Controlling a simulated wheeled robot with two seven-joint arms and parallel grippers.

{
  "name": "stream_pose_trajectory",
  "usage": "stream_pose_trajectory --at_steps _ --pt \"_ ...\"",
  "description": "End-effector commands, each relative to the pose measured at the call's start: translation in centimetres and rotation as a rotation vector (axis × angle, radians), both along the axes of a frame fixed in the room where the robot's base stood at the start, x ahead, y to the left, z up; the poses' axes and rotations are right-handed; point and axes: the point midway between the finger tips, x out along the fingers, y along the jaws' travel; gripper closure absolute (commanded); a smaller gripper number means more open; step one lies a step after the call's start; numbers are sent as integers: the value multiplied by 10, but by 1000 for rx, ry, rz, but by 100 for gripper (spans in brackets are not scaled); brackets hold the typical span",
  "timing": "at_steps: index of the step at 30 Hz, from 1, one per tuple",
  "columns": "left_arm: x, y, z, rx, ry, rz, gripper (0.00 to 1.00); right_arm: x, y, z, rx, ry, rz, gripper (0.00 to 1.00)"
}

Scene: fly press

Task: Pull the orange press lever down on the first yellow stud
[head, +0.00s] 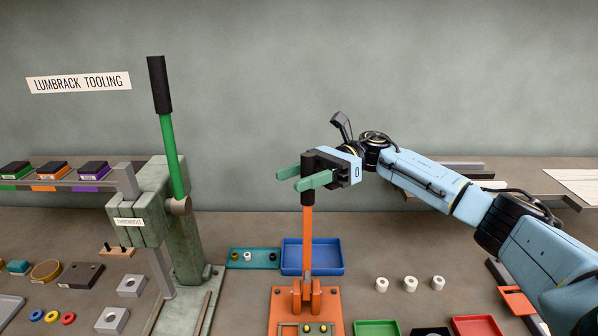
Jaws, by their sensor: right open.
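The orange press lever (308,241) stands upright at the front centre, rising from a pivot on the orange press base (280,306). Its black grip (308,197) shows just below my right gripper, which hides the top. Two yellow studs (307,328) (323,328) show on the base at the bottom edge of the picture. My right gripper (292,181) is at the top of the lever, its green fingers apart and pointing left. I cannot tell whether the grip lies between the fingers. My left gripper is not in view.
A grey-green press (178,235) with a green lever (172,155) stands at left. A blue tray (318,270) and a teal tray (264,265) lie behind the orange lever. Several white cylinders (410,284) and a green tray (377,328) are at right.

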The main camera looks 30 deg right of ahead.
Motion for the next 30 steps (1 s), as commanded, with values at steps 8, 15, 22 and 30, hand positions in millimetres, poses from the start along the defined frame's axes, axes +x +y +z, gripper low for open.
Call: stream_pose_trajectory --at_steps 8,15,22,30 --pt "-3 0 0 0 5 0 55 0 1 -1 0 1 0 55" --pt "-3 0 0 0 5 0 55 0 1 0 0 0 0 86" --pt "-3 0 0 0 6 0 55 0 1 0 0 0 0 100" --pt "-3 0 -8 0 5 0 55 0 6 -1 -16 -28 0 100"
